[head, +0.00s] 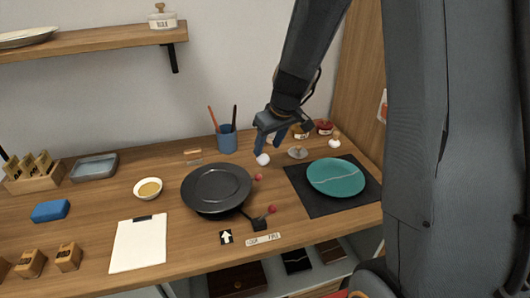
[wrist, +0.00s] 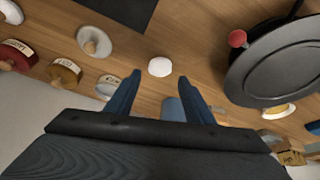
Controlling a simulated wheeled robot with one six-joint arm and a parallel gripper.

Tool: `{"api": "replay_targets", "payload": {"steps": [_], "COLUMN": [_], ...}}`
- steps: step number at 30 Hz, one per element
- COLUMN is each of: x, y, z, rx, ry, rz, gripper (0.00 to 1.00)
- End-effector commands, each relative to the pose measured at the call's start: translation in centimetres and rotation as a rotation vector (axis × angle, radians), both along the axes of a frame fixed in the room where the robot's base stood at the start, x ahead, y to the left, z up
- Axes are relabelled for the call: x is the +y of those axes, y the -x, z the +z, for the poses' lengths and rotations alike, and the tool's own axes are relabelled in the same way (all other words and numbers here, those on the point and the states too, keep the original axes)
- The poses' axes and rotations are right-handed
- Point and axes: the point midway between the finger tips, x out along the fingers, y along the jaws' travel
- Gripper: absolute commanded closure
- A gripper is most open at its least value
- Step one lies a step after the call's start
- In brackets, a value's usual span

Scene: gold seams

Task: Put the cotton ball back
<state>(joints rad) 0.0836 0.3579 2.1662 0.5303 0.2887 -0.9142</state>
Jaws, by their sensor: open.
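A white cotton ball (head: 262,160) shows at the tips of my gripper (head: 268,151), over the back of the table right of the black wheel. In the wrist view the cotton ball (wrist: 160,67) lies against the wood, just beyond and between the two blue fingertips. My gripper (wrist: 159,79) is open, with nothing clamped. A round grey lid-like piece with a pale knob (head: 298,152) is on the table to the right; it also shows in the wrist view (wrist: 94,41). A small white piece with a knob (head: 335,143) is farther right; I cannot tell whether it is a jar.
A gold jar (head: 300,132) and a red jar (head: 324,127) stand at the back right. A teal plate with a pale seam (head: 335,177) lies on a dark mat (head: 300,184). The black wheel (head: 216,188) and a blue cup of tools (head: 227,142) stand to the left.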

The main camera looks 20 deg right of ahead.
Motion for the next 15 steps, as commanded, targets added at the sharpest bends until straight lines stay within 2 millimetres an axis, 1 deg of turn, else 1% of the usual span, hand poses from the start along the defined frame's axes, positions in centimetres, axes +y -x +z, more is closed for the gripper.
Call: {"api": "replay_targets", "payload": {"steps": [1, 6, 10, 15], "x": [-0.1, -0.5, -0.6, -0.7], "y": [0.3, 1.3, 1.9, 2.2], "z": [1.0, 3.5, 4.8, 5.7], "rx": [-0.004, -0.003, -0.002, -0.001], "ry": [0.000, 0.001, 0.000, 0.000], "rz": [-0.001, -0.001, 0.000, -0.002], "gripper": [0.52, 0.52, 0.52, 0.52]}}
